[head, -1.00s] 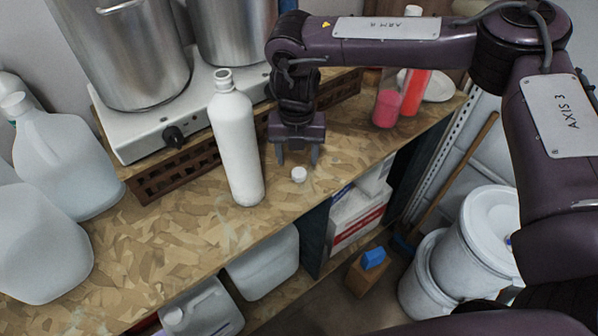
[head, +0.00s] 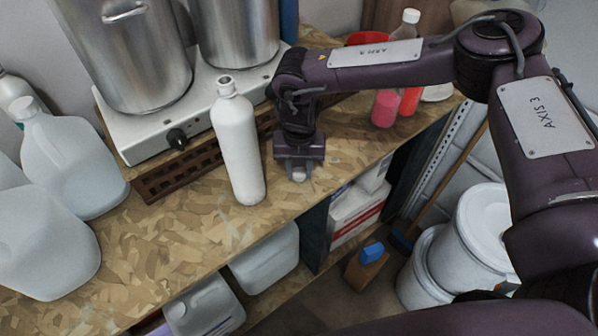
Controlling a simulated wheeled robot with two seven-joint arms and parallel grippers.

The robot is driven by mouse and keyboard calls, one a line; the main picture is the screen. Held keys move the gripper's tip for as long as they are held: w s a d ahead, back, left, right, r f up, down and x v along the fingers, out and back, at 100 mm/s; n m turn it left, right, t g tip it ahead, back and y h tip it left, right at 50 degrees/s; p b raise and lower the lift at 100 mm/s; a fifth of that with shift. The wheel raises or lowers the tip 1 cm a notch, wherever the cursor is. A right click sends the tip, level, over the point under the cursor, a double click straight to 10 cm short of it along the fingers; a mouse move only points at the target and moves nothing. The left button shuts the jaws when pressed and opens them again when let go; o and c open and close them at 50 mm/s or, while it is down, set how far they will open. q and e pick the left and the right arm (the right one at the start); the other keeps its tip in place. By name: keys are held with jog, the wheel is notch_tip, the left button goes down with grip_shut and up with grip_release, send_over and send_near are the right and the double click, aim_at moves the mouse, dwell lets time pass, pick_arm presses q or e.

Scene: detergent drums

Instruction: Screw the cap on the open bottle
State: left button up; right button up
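The open bottle (head: 238,145) is tall and white. It stands upright on the wooden worktop, its bare neck and dark mouth showing at the top. The small white cap (head: 299,175) is on the worktop to the right of the bottle's base. My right gripper (head: 299,173) points down over the cap, with its fingertips on either side of it. The fingers hide part of the cap, and I cannot tell if they press on it. My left gripper is not in view.
A white hotplate (head: 150,140) with two steel pots stands behind a brown slotted rack (head: 185,178). Translucent jugs (head: 70,165) stand at the left. Pink and red bottles (head: 386,107) stand at the back right. The worktop's front edge is close to the cap.

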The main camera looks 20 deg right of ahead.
aim_at(299, 171)
jog(key=shift+c, duration=1.4)
